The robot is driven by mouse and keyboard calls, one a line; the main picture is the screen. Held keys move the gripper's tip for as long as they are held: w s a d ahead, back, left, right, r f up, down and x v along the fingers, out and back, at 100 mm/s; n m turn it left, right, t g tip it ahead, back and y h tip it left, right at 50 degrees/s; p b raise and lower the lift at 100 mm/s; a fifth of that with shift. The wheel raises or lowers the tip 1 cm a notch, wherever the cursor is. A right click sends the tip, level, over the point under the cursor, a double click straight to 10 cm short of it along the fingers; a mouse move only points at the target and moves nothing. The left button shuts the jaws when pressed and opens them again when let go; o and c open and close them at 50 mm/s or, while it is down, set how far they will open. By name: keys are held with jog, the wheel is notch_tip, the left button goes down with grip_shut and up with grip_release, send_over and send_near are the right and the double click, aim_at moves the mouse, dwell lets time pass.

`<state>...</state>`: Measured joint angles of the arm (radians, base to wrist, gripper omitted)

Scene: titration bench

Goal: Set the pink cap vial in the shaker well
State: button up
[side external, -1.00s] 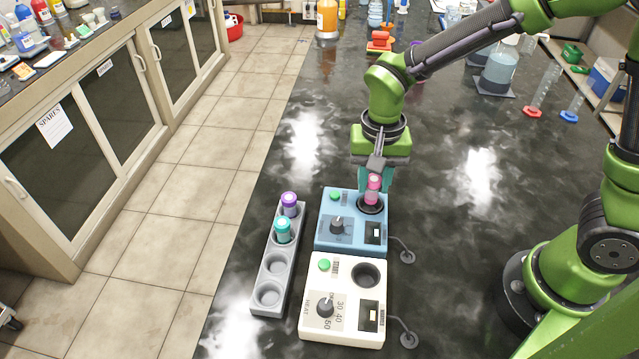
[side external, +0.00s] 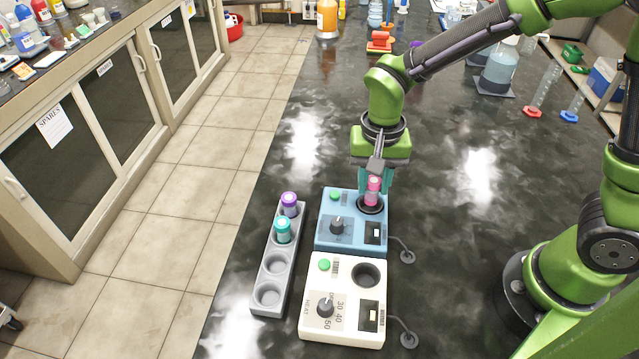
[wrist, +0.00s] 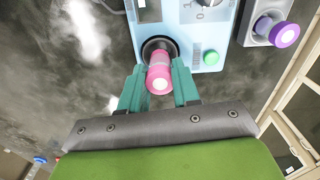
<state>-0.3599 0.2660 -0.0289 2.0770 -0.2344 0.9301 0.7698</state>
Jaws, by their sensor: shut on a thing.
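The pink cap vial (side external: 373,190) stands at the round black well (side external: 370,208) of the blue box (side external: 327,232). Its lower end is in or right over that well; the exact depth is hard to tell. My gripper (side external: 375,183) is shut on the vial from behind. In the wrist view the pink cap (wrist: 159,80) sits between the two teal fingers (wrist: 159,88), with the dark well ring (wrist: 158,46) just beyond it. The white box (side external: 318,279) in front has an empty well (side external: 366,275) and a dial marked with heat numbers.
A grey rack (side external: 262,273) left of the boxes holds a purple-capped vial (side external: 289,203) and a teal-capped vial (side external: 282,229); its two front holes are empty. Metal hooks (side external: 407,256) stick out right of the boxes. Glassware stands at the back right.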

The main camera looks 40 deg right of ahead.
jog(key=shift+f, duration=1.5)
dwell(1.0)
jog(key=o, duration=1.3)
jog(key=shift+r, duration=3)
